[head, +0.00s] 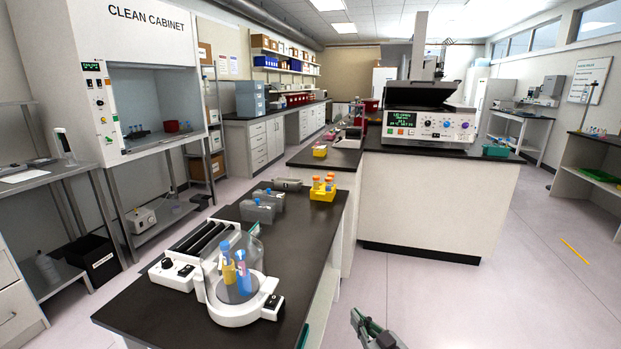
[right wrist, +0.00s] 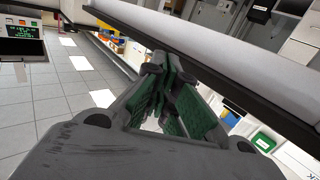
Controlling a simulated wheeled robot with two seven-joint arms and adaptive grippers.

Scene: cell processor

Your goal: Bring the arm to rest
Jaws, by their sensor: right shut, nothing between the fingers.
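My right gripper (head: 372,328) shows at the bottom of the head view, low beside the front bench, over the floor. In the right wrist view its green-padded fingers (right wrist: 168,82) come together at the tips with nothing between them. The fingers are close to the edge of a bench (right wrist: 215,55) that runs across the top of that view; I cannot tell whether they touch it. My left gripper is not in view.
The front bench (head: 130,312) carries a white cell processor (head: 236,312) with tubes inside it, and a yellow rack (head: 322,194) farther back. A white island with an instrument (head: 428,126) stands behind. The floor (head: 480,290) at the right is mostly clear.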

